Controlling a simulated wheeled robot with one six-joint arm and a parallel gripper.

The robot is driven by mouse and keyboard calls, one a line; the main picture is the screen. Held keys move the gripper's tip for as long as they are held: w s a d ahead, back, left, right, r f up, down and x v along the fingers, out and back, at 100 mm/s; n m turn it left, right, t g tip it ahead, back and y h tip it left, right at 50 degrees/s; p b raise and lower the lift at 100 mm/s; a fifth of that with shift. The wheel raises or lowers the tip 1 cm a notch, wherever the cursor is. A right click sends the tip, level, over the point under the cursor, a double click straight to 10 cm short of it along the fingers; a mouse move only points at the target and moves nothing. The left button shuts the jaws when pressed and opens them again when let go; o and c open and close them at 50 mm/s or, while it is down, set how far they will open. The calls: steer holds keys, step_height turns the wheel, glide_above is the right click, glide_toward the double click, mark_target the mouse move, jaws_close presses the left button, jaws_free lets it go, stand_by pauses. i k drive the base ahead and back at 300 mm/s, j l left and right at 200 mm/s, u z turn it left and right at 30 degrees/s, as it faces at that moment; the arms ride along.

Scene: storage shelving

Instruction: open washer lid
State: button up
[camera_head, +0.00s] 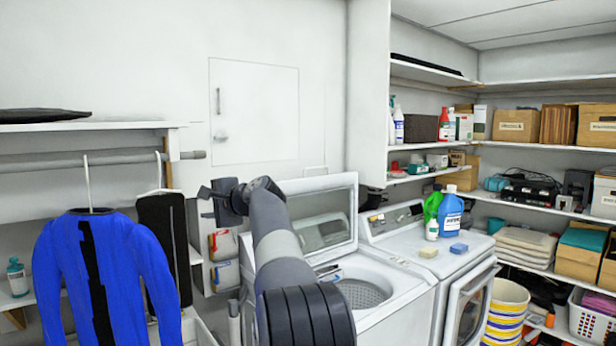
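The white top-loading washer (398,310) stands in the lower middle, with its perforated drum opening (362,293) showing. Its lid (345,190) is raised and stands nearly upright behind the opening, with a glass window (322,232). My grey arm crosses in front of the washer's left part and hides some of the lid and the left edge. My dark gripper (212,197) is to the left of the lid, apart from it in the picture, by the wall. Its fingers are small and dark, and I cannot tell whether they are open or shut.
A front-loading machine (463,300) stands right of the washer, with a green bottle (432,208), a blue bottle (451,215) and sponges on top. A blue jacket (60,265) hangs at the left. Loaded shelves (545,147) fill the right. A striped bucket (507,310) stands below.

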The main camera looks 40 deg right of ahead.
mark_target(303, 187)
steer(key=i+l, duration=0.15)
steer(key=l, duration=0.7)
steer(key=i+l+u, duration=0.1)
steer(key=l, duration=0.75)
steer(key=i+l+u, duration=0.1)
steer(key=l, duration=0.75)
steer(key=i+l, duration=0.2)
steer(key=l, duration=0.65)
steer(key=l+u, duration=0.1)
steer(key=l, duration=0.8)
steer(key=i, duration=0.05)
